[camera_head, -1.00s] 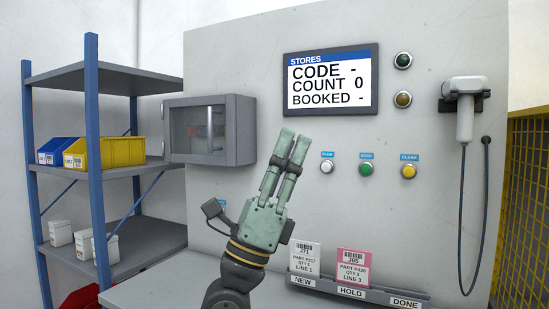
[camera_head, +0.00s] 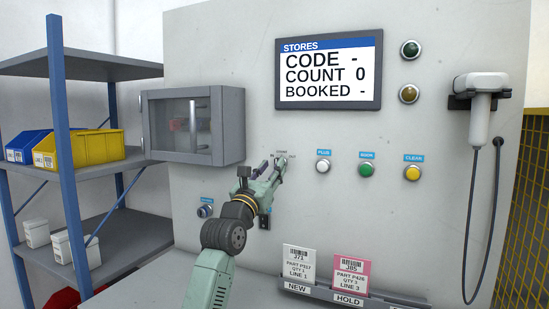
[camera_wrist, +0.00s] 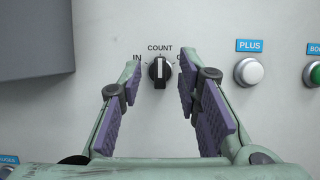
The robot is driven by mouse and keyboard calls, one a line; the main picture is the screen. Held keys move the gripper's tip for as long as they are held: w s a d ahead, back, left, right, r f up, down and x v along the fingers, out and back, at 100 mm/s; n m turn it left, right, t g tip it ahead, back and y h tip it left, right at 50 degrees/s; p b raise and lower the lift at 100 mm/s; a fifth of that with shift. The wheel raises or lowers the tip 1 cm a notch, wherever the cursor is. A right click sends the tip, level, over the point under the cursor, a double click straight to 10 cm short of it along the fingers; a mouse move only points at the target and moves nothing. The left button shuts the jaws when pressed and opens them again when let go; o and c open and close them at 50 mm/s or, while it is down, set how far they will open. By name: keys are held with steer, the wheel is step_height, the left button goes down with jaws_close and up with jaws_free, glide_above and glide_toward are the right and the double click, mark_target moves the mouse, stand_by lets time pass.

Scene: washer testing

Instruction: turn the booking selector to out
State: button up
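The booking selector (camera_wrist: 159,70) is a black knob with a white pointer line on the grey panel, seen in the wrist view. Its pointer stands upright, toward the COUNT label above it. The IN label is at its upper left; the label at its right is mostly hidden by a finger. My gripper (camera_wrist: 158,105) is open, its purple-padded fingers either side of the knob in that view, with nothing between the pads. In the head view my gripper (camera_head: 280,165) points at the panel and hides the knob.
White PLUS (camera_head: 323,166), green BOOK (camera_head: 366,169) and yellow CLEAR (camera_head: 412,173) buttons are right of the selector. A grey cabinet (camera_head: 228,125) juts out at its left. The screen (camera_head: 330,73) reads CODE -, COUNT 0, BOOKED -. A card rack (camera_head: 325,293) is below.

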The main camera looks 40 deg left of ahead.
steer(key=shift+p+x, duration=0.3)
steer(key=shift+x, duration=1.1)
steer(key=shift+c, duration=0.3)
jaws_close()
